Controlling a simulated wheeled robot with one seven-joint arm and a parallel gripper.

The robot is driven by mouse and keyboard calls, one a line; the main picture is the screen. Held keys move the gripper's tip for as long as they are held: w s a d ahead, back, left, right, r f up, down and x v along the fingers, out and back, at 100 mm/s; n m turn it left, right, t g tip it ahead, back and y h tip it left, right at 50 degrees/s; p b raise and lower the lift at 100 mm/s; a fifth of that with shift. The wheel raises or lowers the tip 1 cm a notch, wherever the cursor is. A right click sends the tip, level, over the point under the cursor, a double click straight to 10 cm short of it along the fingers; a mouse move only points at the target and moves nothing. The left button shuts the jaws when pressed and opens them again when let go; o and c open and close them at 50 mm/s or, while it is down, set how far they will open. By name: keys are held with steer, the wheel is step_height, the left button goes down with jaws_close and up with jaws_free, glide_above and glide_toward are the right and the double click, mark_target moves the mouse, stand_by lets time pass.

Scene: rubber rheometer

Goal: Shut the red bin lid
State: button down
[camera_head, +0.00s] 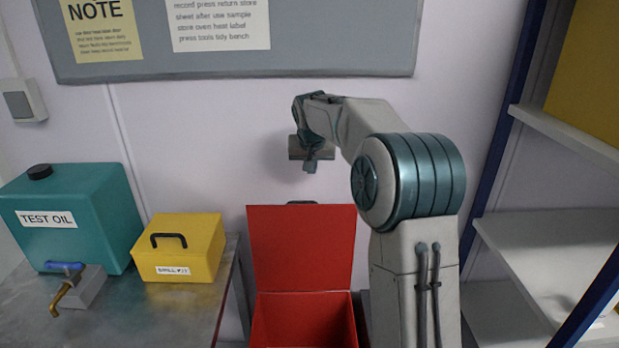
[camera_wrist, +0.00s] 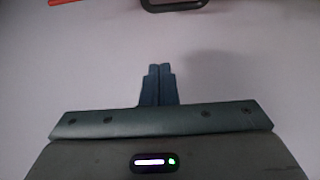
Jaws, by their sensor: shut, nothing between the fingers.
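The red bin (camera_head: 303,325) stands on the floor beside the metal table, its lower part cut off by the frame. Its red lid (camera_head: 301,245) is raised and stands upright at the back of the bin. A dark handle (camera_head: 301,203) shows at the lid's top edge; in the wrist view a dark handle (camera_wrist: 175,5) and a strip of red lid edge (camera_wrist: 70,2) show at the top. My gripper (camera_head: 310,168) is above the lid's top edge, apart from it. Its fingers (camera_wrist: 158,68) are shut with nothing between them.
The metal table (camera_head: 185,310) on the left holds a teal test oil container (camera_head: 95,215) with a tap and a yellow box (camera_head: 180,252). A shelf rack (camera_head: 555,245) stands on the right. A grey board (camera_head: 330,45) hangs on the wall behind my arm.

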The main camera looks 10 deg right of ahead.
mark_target(311, 185)
steer(key=p+x, duration=0.1)
steer(key=x, duration=0.3)
steer(key=p+x, duration=0.1)
steer(key=x, duration=0.4)
steer(key=shift+w+f, duration=0.1)
steer(key=shift+w, duration=0.25)
steer(key=shift+s+f, duration=0.15)
steer(key=shift+f, duration=0.05)
steer(key=s, duration=0.2)
steer(key=s+p, duration=0.1)
steer(key=shift+s+a+f, duration=0.2)
steer(key=shift+a+f, duration=0.1)
steer(key=shift+a, duration=0.05)
steer(key=shift+a, duration=0.15)
steer(key=shift+s+b, duration=0.1)
steer(key=shift+b, duration=0.25)
